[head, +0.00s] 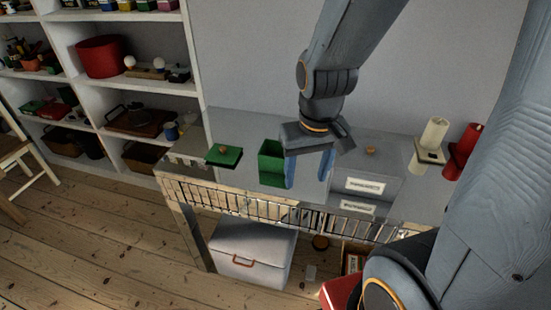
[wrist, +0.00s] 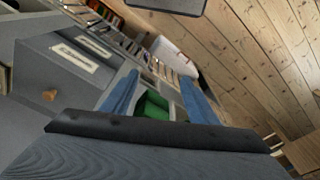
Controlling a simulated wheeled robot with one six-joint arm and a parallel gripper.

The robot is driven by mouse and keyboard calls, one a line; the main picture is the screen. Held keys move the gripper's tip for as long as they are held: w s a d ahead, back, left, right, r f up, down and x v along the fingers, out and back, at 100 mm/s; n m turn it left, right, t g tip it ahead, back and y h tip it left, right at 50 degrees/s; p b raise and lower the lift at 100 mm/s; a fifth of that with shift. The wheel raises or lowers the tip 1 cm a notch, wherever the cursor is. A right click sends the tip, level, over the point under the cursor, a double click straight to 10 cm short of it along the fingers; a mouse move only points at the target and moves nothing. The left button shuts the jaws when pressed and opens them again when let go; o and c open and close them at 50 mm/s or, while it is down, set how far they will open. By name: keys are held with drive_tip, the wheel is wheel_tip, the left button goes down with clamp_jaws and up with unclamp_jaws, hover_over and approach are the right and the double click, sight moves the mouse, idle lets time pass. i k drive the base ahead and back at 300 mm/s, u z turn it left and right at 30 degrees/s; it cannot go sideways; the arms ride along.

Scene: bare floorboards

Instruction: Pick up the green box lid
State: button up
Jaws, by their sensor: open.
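The green box lid (head: 222,156), a flat green square with a small brown knob, lies on the grey table left of the green box (head: 271,165). The green box is upright and has no lid on it. My gripper (head: 309,170) is open, its two blue fingers pointing down just right of the green box and well right of the lid. In the wrist view, the fingers of my gripper (wrist: 160,92) frame a green interior (wrist: 152,108), which looks like the box. I cannot make out the lid there.
A grey drawer unit (head: 368,180) with white labels stands right of my gripper. A rail (head: 235,203) runs along the table's front edge. A white chest (head: 252,252) sits underneath, and shelves (head: 130,90) stand left.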

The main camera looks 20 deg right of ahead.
sight(226, 154)
drive_tip(key=u, duration=0.55)
drive_tip(key=k, duration=0.75)
drive_tip(key=u, duration=0.9)
drive_tip(key=k, duration=0.5)
drive_tip(key=u, duration=0.45)
drive_tip(key=i, duration=1.3)
drive_tip(key=z, duration=1.1)
drive_tip(key=i, duration=0.8)
drive_tip(key=z, duration=1.25)
drive_tip(key=i, duration=0.25)
drive_tip(key=z, duration=0.2)
